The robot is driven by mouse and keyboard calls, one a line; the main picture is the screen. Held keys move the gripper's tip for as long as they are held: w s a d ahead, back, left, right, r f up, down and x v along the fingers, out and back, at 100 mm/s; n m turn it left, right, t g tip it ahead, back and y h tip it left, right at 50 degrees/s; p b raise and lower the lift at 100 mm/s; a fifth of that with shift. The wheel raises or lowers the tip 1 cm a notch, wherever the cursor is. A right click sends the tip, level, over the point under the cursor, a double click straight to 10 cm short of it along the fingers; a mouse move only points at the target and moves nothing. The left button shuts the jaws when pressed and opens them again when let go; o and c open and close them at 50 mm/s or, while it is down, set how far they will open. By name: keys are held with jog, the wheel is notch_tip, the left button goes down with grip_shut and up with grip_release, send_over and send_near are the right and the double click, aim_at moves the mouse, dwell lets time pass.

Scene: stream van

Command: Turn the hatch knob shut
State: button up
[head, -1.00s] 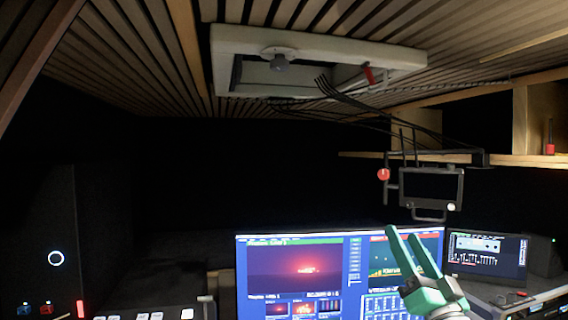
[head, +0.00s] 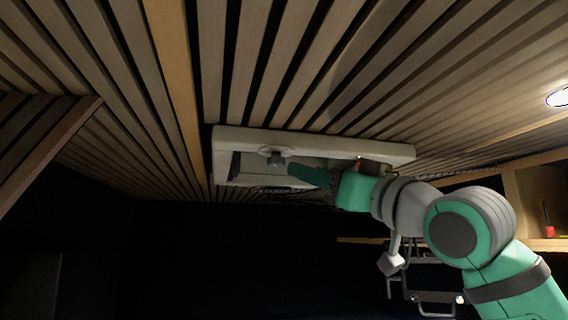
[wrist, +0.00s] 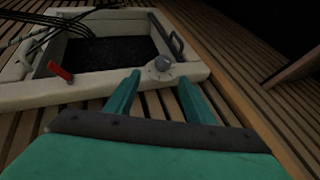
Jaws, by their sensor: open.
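The hatch knob (head: 275,160) is a grey knob on a pale round base, on the frame of the ceiling hatch. In the wrist view the knob (wrist: 162,64) sits on the hatch frame's edge, just beyond my fingertips. The pale hatch frame (head: 228,135) is set in the slatted ceiling; it also shows in the wrist view (wrist: 98,93). My gripper (head: 292,171) reaches from the right, its tips close to the knob. In the wrist view my gripper (wrist: 160,77) is open, its two green fingers apart with nothing between them. The knob appears ahead of that gap, not gripped.
A red handle (wrist: 60,71) is on the hatch frame's left part in the wrist view, near black cables (wrist: 62,27) hanging across the opening. Wooden ceiling slats (head: 290,70) surround the hatch. A shelf with a red item (head: 549,231) is at right.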

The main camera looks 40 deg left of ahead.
aim_at(281, 162)
jog(key=x, duration=1.1)
jog(key=shift+s+a, duration=0.1)
jog(key=shift+s, duration=0.2)
jog(key=c, duration=1.1)
